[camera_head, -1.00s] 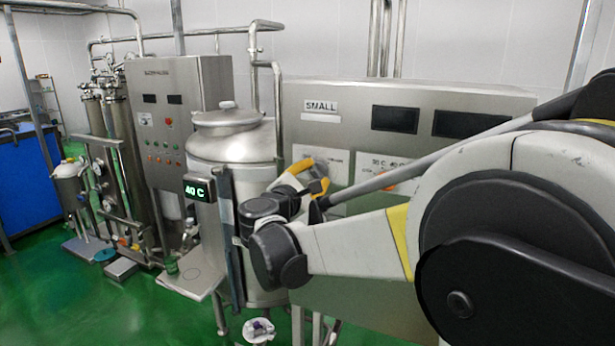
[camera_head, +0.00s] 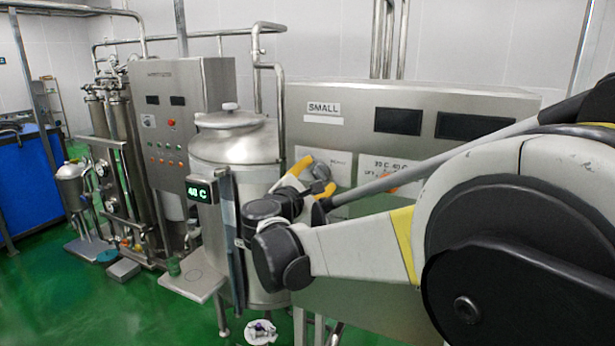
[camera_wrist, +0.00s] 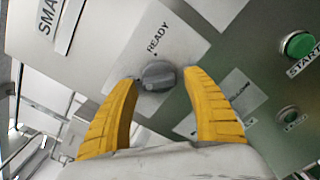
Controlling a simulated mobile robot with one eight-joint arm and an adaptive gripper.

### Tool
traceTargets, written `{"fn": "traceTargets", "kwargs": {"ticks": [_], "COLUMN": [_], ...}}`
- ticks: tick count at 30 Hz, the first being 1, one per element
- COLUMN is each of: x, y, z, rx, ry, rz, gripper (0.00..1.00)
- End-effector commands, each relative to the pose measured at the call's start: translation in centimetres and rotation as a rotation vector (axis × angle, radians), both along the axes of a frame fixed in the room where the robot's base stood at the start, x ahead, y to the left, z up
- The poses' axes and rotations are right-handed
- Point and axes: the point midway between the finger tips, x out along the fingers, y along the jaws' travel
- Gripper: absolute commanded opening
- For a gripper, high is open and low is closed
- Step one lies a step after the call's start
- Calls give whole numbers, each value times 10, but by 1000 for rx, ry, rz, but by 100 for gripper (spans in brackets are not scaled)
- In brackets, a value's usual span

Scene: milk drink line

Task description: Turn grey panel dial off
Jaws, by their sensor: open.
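The grey panel (camera_head: 455,92) marked SMALL stands on the right in the head view, partly hidden by my arm. In the wrist view the grey dial (camera_wrist: 158,76) sits on a white plate labelled READY. My gripper (camera_wrist: 165,85) is open, with its yellow fingers on either side of the dial. I cannot tell whether either finger touches it. In the head view my gripper (camera_head: 310,172) is in front of the panel's left part, and the dial itself is hard to make out there.
A steel tank (camera_head: 232,140) with a 40 C display (camera_head: 200,190) stands left of the panel. A control cabinet (camera_head: 168,110) is farther left.

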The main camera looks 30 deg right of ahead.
Motion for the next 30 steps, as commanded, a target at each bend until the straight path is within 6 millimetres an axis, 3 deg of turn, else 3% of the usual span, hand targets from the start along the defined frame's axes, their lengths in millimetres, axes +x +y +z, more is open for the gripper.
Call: {"fn": "traceTargets", "kwargs": {"ticks": [5,18,30], "x": [-11,-65,-73], "y": [15,85,94], "z": [0,0,0], "rx": [0,0,0], "ry": [0,0,0], "rz": [3,3,0], "gripper": [58,58,58]}}
